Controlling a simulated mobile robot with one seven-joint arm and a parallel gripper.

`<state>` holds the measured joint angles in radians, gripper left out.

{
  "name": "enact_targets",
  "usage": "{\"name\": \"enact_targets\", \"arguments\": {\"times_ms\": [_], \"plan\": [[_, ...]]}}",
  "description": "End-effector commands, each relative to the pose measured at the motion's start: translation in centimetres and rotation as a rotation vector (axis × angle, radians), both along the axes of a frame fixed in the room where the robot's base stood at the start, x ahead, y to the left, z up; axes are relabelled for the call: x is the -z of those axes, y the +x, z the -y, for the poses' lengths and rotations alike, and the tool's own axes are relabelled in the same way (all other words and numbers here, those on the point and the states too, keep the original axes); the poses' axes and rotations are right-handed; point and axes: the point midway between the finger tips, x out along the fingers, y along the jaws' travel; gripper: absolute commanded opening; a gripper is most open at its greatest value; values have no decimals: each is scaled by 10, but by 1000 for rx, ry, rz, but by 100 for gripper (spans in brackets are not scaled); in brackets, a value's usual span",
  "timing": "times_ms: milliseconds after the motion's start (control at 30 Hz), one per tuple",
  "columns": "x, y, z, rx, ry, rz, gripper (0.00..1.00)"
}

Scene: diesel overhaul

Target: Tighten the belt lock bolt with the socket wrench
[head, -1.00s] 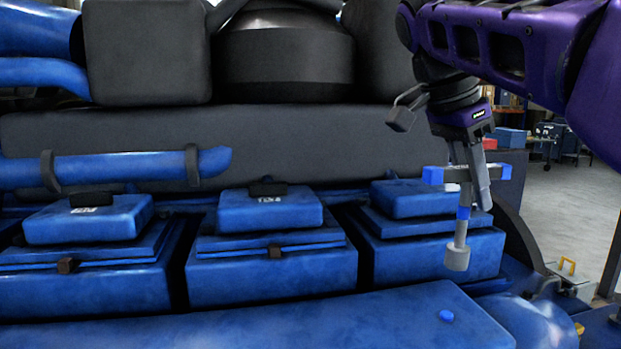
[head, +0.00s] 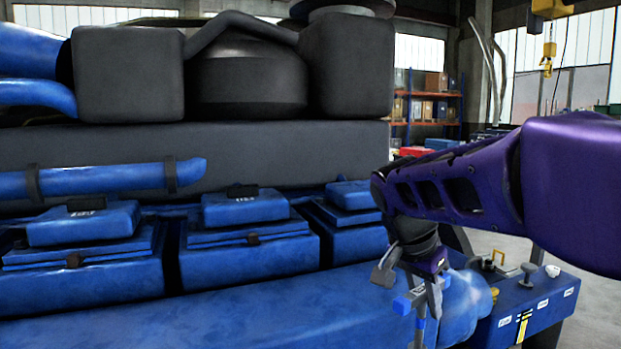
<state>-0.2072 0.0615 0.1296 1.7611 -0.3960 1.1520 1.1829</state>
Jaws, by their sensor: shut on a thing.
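My gripper (head: 430,290) is at the lower right of the head view, by the right end of the blue engine (head: 250,300). It is shut on the socket wrench (head: 405,303), a grey tool with blue handle ends and a shaft pointing down. The lower shaft and socket run to the picture's bottom edge, so the socket end is not clearly seen. The belt lock bolt cannot be made out in this view.
Blue valve covers (head: 245,207) line the engine at left. Open floor lies at far right.

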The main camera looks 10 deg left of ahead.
Motion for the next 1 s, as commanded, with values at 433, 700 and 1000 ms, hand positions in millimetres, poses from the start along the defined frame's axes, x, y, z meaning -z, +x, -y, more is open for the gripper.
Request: {"name": "enact_targets", "arguments": {"times_ms": [433, 700, 1000], "plan": [[250, 1, 69, -355, -1, -17, 0], [283, 1, 73, -418, 18, -9, 0], [280, 3, 72, -419, 15, 0, 0]]}}
